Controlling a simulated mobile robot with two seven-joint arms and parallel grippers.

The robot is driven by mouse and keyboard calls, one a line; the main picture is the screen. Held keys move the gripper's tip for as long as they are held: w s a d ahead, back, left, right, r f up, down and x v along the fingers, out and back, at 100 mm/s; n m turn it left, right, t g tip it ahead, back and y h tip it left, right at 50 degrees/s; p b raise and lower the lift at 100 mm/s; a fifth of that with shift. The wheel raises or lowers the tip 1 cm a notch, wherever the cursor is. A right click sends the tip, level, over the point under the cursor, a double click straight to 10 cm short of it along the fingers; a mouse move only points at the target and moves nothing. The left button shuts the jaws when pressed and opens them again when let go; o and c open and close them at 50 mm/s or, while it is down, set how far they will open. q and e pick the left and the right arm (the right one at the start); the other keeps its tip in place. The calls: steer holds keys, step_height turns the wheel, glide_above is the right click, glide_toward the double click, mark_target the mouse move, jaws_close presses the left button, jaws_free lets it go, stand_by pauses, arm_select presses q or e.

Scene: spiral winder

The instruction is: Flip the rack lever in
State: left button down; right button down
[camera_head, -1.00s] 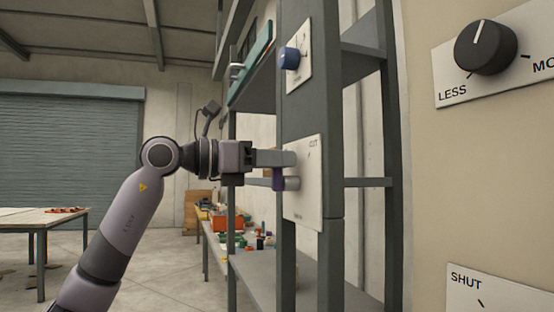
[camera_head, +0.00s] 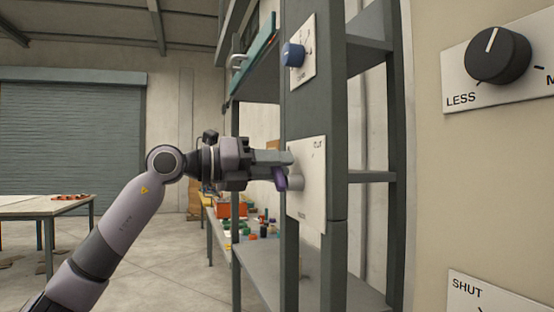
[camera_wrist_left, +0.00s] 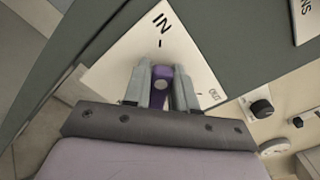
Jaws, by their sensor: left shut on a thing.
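The rack lever (camera_head: 280,179) is purple and sits on a grey hub in front of a white plate (camera_head: 310,205) on the rack post. My left gripper (camera_head: 285,160) reaches it from the left and is shut on it. In the left wrist view, the lever (camera_wrist_left: 161,88) stands between the two grey fingers (camera_wrist_left: 160,76). In that view the plate (camera_wrist_left: 118,70) reads IN beyond the fingertips and OUT to the lower right. The lever's tip points between these marks, nearer IN. The fingers hide the lever's sides. My right gripper is out of view.
A blue knob (camera_head: 293,55) is on a plate above the lever. Rack shelves (camera_head: 262,275) and posts stand around it. A large black knob (camera_head: 497,55) is on the beige panel at right. Open floor lies left, with a table (camera_head: 40,206) there.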

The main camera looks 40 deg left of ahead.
arm_select(q)
steer(key=shift+a+f+n, duration=0.1)
steer(key=shift+n, duration=0.3)
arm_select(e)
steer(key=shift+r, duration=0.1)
arm_select(q)
steer(key=c, duration=1)
jaws_free()
steer(key=b+v, duration=0.3)
steer(key=v, duration=0.4)
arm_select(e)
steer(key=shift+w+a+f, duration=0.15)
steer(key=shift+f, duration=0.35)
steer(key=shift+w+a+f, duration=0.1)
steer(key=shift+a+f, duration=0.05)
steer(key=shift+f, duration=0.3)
arm_select(q)
steer(key=shift+a, duration=0.1)
